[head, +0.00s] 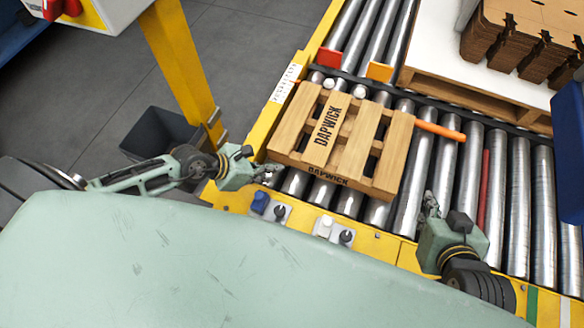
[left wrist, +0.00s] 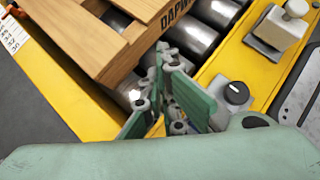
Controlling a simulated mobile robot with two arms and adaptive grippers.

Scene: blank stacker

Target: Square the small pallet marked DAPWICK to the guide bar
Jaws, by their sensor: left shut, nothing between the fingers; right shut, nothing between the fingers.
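The small wooden pallet marked DAPWICK (head: 396,150) lies flat on the rollers, its name on a top board and on the near side. In the left wrist view its corner (left wrist: 95,45) shows. A dark bar (head: 460,108), perhaps the guide bar, crosses the rollers behind it, with a gap between; the pallet looks slightly turned against it. My left gripper (head: 272,171) is shut and empty, close to the pallet's near-left corner; the left wrist view shows its fingers (left wrist: 165,82), contact unclear. My right gripper (head: 430,205) is shut and empty, right of the near-right corner, apart from it.
White round knobs (head: 360,91) stand between pallet and bar. An orange rod (head: 440,131) sticks out at the pallet's right. Yellow frame edging (head: 262,130) runs along the left, with control boxes (head: 334,229) in front. A larger loaded pallet (head: 480,93) stands behind.

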